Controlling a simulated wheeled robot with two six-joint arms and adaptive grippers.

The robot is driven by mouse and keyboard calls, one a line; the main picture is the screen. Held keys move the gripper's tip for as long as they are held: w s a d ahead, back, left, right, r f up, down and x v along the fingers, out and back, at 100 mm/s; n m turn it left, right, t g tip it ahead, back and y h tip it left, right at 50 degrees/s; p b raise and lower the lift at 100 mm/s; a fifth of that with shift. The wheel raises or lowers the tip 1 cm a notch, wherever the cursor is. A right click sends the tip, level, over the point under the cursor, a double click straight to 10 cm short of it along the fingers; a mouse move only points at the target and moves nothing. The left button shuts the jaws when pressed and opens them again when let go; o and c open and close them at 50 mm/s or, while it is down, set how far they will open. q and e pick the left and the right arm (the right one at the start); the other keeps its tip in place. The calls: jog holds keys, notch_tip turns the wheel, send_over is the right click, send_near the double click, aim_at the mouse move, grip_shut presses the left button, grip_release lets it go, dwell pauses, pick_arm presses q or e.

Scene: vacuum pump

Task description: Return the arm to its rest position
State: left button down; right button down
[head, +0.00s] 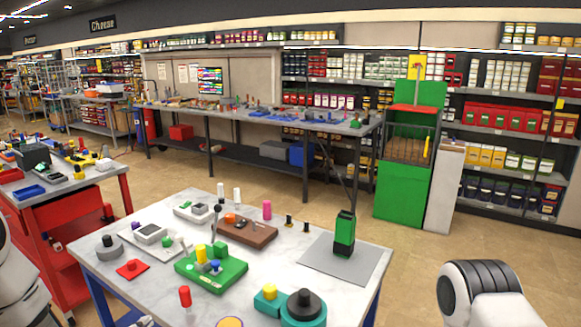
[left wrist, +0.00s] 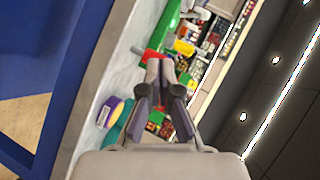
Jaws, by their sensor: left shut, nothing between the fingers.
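My left gripper (left wrist: 160,68) shows in the left wrist view with its fingertips together and nothing between them. It is beside the marble-topped table (left wrist: 118,62), over or near its edge; the exact height is hard to tell. A red part (left wrist: 150,55) appears just beyond the fingertips, with no clear contact. In the head view, a white part of my left arm shows at the left edge and a white and black part of my right arm at the lower right. My right gripper is not in view.
The white marble table (head: 335,290) holds a green block base (head: 228,273), a brown tray (head: 262,233), a teal part (head: 303,312) and a green-black device (head: 344,233) on a grey mat (head: 318,262). A red cart (head: 75,215) stands left. The floor beyond is clear.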

pick_arm(q)
jog(key=s+d+f+n+g, duration=0.1)
jog(key=s+d+f+g, duration=0.2)
jog(key=s+f, duration=0.3)
jog(key=s+d+f+n+g+h, duration=0.1)
jog(key=s+d+f+g, duration=0.1)
jog(key=s+f, duration=0.45)
jog(key=s+d+f+n+g, duration=0.1)
jog(key=s+d+f+g, duration=0.2)
jog(key=s+f, duration=0.3)
jog(key=s+f+n+g, duration=0.3)
jog(key=s+n+g, duration=0.3)
jog(key=s+n, duration=0.6)
jog(key=s, duration=0.3)
jog(key=shift+f+y, duration=0.15)
jog(key=shift+y, duration=0.25)
jog(key=shift+s, duration=0.1)
